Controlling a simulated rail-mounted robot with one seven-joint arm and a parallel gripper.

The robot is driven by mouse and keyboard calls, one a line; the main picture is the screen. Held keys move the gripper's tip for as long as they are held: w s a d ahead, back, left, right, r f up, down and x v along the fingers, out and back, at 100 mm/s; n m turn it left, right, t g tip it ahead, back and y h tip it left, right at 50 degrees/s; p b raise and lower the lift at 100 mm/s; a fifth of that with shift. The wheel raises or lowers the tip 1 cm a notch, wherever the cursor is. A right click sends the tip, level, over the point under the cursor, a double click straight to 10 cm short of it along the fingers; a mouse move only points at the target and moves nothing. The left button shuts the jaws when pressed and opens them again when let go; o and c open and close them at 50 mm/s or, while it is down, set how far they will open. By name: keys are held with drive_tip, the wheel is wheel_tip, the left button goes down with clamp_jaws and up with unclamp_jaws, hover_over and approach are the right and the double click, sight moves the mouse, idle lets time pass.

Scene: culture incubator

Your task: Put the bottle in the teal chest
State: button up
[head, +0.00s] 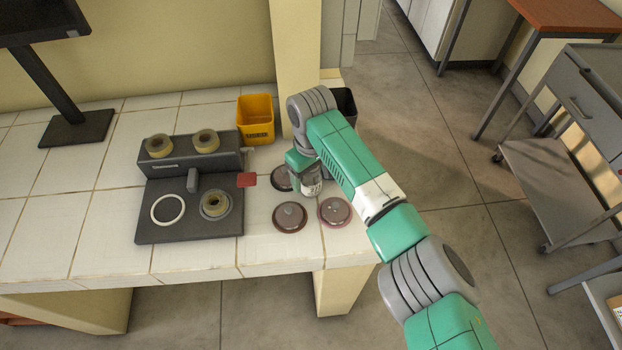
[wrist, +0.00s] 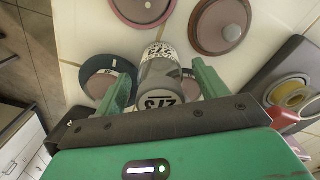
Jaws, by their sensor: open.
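The bottle (wrist: 162,66), a grey cylinder with a white label printed with black digits, stands between the two green fingers of my gripper (wrist: 158,88) in the wrist view. The fingers are open, one on each side of it, and do not look closed on it. In the head view my gripper (head: 304,171) reaches down over the bench's right end, and the bottle (head: 311,188) shows just below it, partly hidden by my arm. I see no teal chest in either view.
Round lidded dishes (head: 290,217) (head: 334,211) sit close around the bottle, one more partly behind my gripper. A dark grey device (head: 190,225) with tape rolls and a red tab (head: 246,180) stands left. A yellow bin (head: 256,118) stands behind. The bench's right edge is near.

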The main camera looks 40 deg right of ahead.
drive_tip(key=c, duration=1.1)
drive_tip(key=shift+c, duration=0.2)
drive_tip(key=shift+r, duration=0.5)
wheel_tip(320, 180, up, 3)
drive_tip(key=shift+f+p, duration=0.1)
drive_tip(key=shift+p, duration=0.75)
drive_tip(key=s+a+r+p, duration=0.1)
drive_tip(key=s+a+p, duration=0.4)
drive_tip(key=s+a, duration=0.4)
drive_tip(key=shift+s+a, duration=0.35)
drive_tip(key=shift+s, duration=1.6)
